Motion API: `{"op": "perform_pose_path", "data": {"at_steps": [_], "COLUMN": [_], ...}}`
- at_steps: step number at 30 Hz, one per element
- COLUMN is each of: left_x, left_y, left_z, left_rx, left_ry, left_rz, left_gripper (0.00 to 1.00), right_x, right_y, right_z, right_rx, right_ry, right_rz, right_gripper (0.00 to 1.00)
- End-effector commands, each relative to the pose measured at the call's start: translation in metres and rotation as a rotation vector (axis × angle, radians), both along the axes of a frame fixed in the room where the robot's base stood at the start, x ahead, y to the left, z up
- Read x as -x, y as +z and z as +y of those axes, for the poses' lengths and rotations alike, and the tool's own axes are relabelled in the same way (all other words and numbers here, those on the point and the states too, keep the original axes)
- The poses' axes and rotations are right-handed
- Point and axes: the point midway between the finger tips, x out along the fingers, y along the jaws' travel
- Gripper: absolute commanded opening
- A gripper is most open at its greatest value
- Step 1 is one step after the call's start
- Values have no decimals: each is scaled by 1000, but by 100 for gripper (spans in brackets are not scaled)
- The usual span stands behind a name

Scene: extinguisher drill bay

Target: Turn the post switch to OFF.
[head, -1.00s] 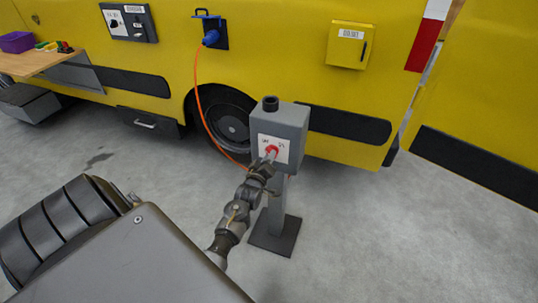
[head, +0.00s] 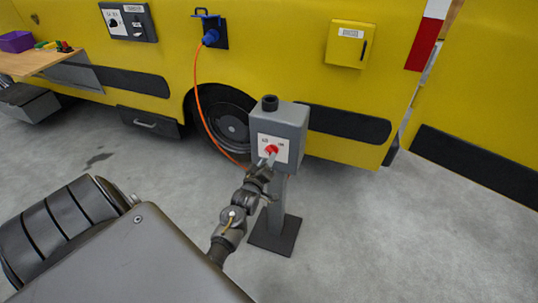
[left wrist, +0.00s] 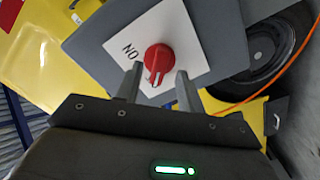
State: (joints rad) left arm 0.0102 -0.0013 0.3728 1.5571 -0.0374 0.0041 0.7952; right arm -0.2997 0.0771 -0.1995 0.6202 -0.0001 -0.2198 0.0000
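The post switch is a grey box (head: 292,122) on a grey post with a dark base plate. Its front has a white label plate with a red knob (head: 271,149). The letters "NO" show at the knob's left, probably "ON" seen upside down; the other label is hidden. My left gripper (head: 268,160) is just in front of the knob. Its two fingers (left wrist: 160,82) are apart, with a gap to the knob on both sides. My right gripper is out of view.
A yellow vehicle stands behind the post, with a blue plug (head: 210,37) and an orange cable (head: 203,110) hanging from it. A yellow box (head: 349,45) and a dark switch panel (head: 127,23) are on its side. The floor right of the post is clear.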

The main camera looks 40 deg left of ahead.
Motion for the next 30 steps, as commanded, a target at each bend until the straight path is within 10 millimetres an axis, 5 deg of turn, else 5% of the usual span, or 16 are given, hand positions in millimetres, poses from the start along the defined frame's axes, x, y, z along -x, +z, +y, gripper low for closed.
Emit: {"op": "perform_pose_path", "data": {"at_steps": [12,30], "left_x": [71,80], "left_y": [-2,0], "left_z": [-26,-29], "left_rx": [2,1], "left_ry": [-1,-1], "left_rz": [2,0], "left_gripper": [38,38], "right_x": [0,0], "right_y": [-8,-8], "right_z": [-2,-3], "right_rx": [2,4], "right_ry": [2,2], "right_rz": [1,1], "right_gripper": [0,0]}}
